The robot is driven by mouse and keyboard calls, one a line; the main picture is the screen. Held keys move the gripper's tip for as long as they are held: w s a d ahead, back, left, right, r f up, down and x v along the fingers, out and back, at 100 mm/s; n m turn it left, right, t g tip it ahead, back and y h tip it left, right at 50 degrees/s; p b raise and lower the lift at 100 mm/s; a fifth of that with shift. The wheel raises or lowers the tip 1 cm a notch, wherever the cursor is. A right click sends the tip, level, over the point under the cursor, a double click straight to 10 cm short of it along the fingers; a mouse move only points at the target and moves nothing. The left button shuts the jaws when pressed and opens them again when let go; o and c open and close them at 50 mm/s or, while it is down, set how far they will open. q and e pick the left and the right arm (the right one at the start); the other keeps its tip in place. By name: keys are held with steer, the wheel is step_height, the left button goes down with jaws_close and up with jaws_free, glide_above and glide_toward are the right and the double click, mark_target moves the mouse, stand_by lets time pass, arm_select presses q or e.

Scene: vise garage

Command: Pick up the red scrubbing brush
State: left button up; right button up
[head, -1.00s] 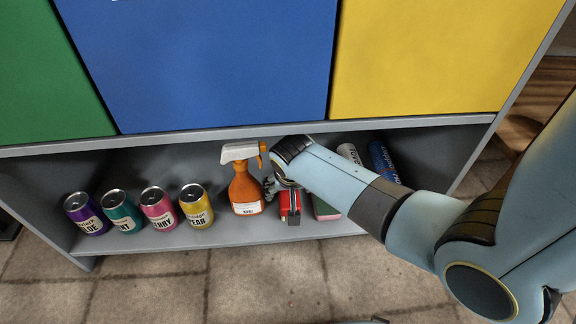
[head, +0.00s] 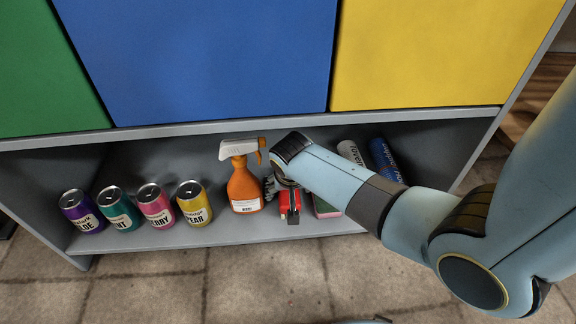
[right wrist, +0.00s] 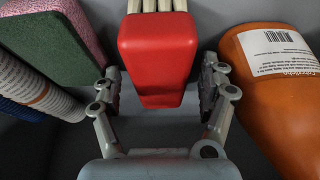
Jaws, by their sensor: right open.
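The red scrubbing brush (head: 284,202) sits on the open shelf, between the orange spray bottle and a pink-and-green block. In the head view my right gripper (head: 284,190) and forearm cover much of it. In the right wrist view the brush's red body (right wrist: 158,58) fills the middle, with pale bristles at the top edge. My right gripper (right wrist: 162,78) is open, one finger on each side of the brush. I cannot tell whether either finger touches it. My left gripper is not in view.
The orange spray bottle (head: 244,188) stands close beside the gripper. The pink-and-green block (right wrist: 52,42) is on the other side. Two rolled cylinders, one white (head: 352,154) and one blue (head: 385,160), lie farther right. Several cans (head: 155,206) stand left. Cabinet doors (head: 200,60) are above.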

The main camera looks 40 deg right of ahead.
steer(key=shift+f, duration=0.25)
steer(key=shift+c, duration=0.4)
steer(key=c, duration=1.2)
steer(key=shift+c, duration=0.2)
